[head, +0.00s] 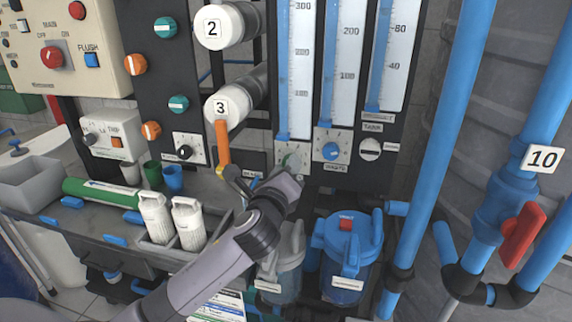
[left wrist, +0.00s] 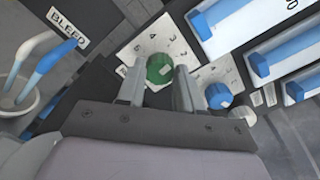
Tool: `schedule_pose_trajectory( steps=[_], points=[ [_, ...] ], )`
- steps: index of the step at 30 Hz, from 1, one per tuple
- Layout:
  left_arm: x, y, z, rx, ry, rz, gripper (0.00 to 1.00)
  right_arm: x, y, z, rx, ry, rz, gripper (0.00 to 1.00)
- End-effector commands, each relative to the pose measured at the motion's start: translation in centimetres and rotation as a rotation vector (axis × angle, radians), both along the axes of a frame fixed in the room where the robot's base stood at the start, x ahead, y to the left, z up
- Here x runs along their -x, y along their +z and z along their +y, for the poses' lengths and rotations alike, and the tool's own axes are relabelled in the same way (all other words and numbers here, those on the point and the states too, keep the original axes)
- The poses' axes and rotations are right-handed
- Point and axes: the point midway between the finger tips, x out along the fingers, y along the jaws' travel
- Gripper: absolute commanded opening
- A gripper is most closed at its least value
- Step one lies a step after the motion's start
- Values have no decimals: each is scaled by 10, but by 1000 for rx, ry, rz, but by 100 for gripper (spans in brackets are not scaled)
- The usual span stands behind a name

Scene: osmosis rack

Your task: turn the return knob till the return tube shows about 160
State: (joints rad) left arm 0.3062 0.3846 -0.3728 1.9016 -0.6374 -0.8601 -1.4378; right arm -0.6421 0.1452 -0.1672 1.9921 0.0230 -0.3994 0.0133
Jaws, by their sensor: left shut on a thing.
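The green knob (head: 291,160) sits on a white dial plate below the leftmost gauge tube (head: 283,70); I take it as the return knob, its label being hidden by my gripper. My left gripper (head: 280,172) reaches up to it from below. In the left wrist view the fingers (left wrist: 158,88) stand on either side of the green knob (left wrist: 160,68) and are shut on it. The tube's scale (head: 300,70) shows marks of 100, 200 and 300. Blue shows along the tube, but I cannot read its level exactly. My right gripper is not in view.
A blue knob (head: 331,151) labelled WASTE is close on the right, with a white knob (head: 370,149) beyond it. An orange handle (head: 222,143) hangs left of my gripper. Below are a blue-lidded canister (head: 345,252) and a clear one (head: 288,262).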

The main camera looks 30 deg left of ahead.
Motion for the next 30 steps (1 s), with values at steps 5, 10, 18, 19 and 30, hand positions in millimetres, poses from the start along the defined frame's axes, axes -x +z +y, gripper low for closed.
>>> schedule_pose_trajectory(
  steps=[5,10,18,19,30],
  points=[
    [0,-1,-1,114,-1,-25,5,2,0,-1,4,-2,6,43],
    [0,-2,-1,187,0,-44,5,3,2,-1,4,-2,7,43],
    [0,-2,-1,238,-1,-59,5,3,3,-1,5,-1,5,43],
    [0,-2,-1,240,-1,-59,5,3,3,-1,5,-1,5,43],
    [0,-3,-1,241,-1,-58,39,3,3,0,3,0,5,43]
  ],
)
